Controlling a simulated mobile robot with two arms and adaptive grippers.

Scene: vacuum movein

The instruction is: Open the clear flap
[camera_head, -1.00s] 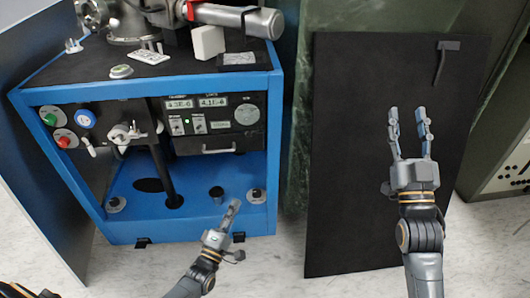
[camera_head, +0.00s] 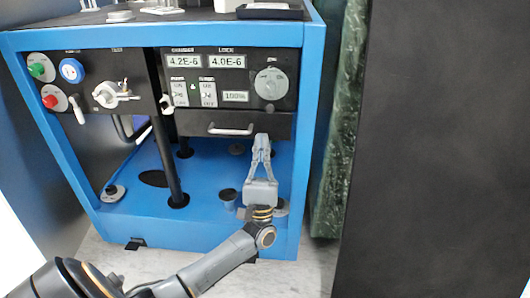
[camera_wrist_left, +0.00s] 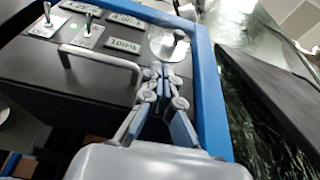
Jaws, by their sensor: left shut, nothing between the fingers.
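I cannot make out a clear flap for certain. A silver bar handle (camera_head: 231,130) sits on the black front below the instrument panel (camera_head: 236,70); the handle also shows in the wrist view (camera_wrist_left: 100,60). My left gripper (camera_head: 262,140) is shut and empty, pointing up in front of the black front, right of the handle and below the round dial (camera_head: 270,84). In the wrist view its fingertips (camera_wrist_left: 162,72) are together near the panel's lower right part, apart from the handle. My right gripper is not in view.
The blue frame (camera_head: 310,110) borders the panel, with its right post close to my left gripper. A black post (camera_head: 165,150) stands left, and a small cup (camera_head: 228,196) is on the blue floor. A large dark board (camera_head: 450,150) fills the right.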

